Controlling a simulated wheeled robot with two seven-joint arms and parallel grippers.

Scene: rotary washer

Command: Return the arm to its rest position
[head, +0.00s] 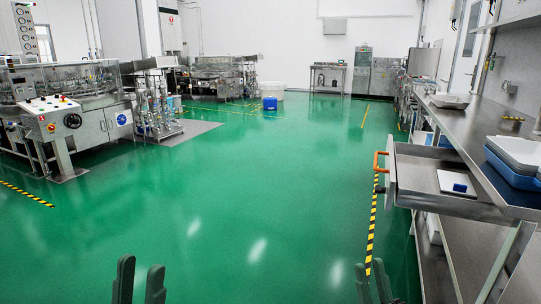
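My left gripper (141,264) shows at the bottom edge, left of the middle. Its two dark green fingers point up and stand apart with nothing between them. My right gripper (370,265) shows at the bottom edge, right of the middle. Its two fingers also stand apart and empty, with a narrower gap seen from this angle. Both grippers appear over the green floor (230,190) and clear of any object. The arms behind the fingers are out of the frame.
On the right, a steel bench (470,140) carries a blue-and-white tray (516,160). A drawer-like tray (440,183) with an orange handle (379,162) juts out. Rotary machine (70,90) stands at left. A blue container (270,103) is far back. Middle floor is clear.

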